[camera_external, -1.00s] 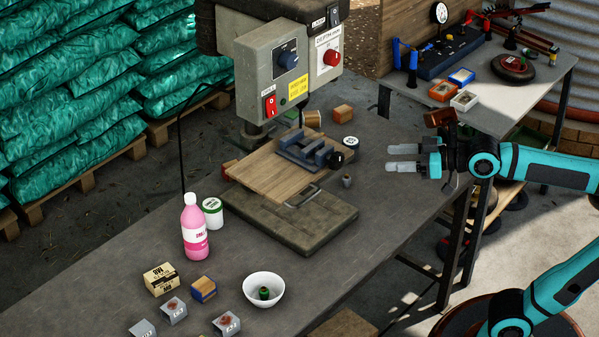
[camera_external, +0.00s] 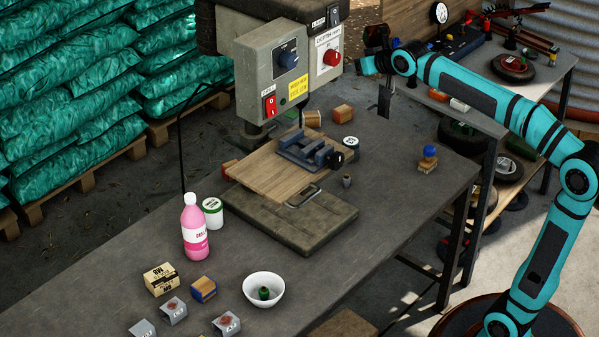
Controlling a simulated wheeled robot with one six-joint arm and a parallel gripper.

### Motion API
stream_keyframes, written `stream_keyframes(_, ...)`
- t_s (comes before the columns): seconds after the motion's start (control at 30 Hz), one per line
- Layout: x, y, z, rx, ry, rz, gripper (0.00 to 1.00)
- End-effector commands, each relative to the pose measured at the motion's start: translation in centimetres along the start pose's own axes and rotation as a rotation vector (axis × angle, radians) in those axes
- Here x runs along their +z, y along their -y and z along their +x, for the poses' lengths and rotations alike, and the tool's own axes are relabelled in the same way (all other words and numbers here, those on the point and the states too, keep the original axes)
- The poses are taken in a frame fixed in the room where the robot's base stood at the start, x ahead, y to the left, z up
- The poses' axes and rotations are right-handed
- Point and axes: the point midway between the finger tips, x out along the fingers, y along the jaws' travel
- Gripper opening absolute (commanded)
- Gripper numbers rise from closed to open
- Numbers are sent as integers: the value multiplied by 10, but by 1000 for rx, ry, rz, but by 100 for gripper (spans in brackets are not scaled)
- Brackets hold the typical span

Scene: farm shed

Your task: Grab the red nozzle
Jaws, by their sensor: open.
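No thing that I can name for certain as the red nozzle shows. A grey nozzle-like piece (camera_external: 347,181) stands on the workbench beside the vise, and a green one (camera_external: 264,293) is in the white bowl (camera_external: 250,284). My gripper (camera_external: 353,67) is high up beside the drill press control box, pointing left. It is open, with its fingers small and hard to see, and nothing shows in it.
The drill press (camera_external: 262,75) stands close to my gripper. A pink bottle (camera_external: 194,228), a white jar (camera_external: 211,212) and small boxes stand at the front left. The bench's right part is mostly clear.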

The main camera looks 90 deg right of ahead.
Motion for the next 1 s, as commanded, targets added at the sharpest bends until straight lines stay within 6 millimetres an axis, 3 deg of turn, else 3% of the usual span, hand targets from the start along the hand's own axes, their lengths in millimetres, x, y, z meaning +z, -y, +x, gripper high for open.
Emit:
stream_keyframes(0.1,-6,-12,38,39,81,147,51)
stream_keyframes(0.47,-7,-47,138,218,299,616,51)
stream_keyframes(1.0,24,-119,276,671,492,1287,51)
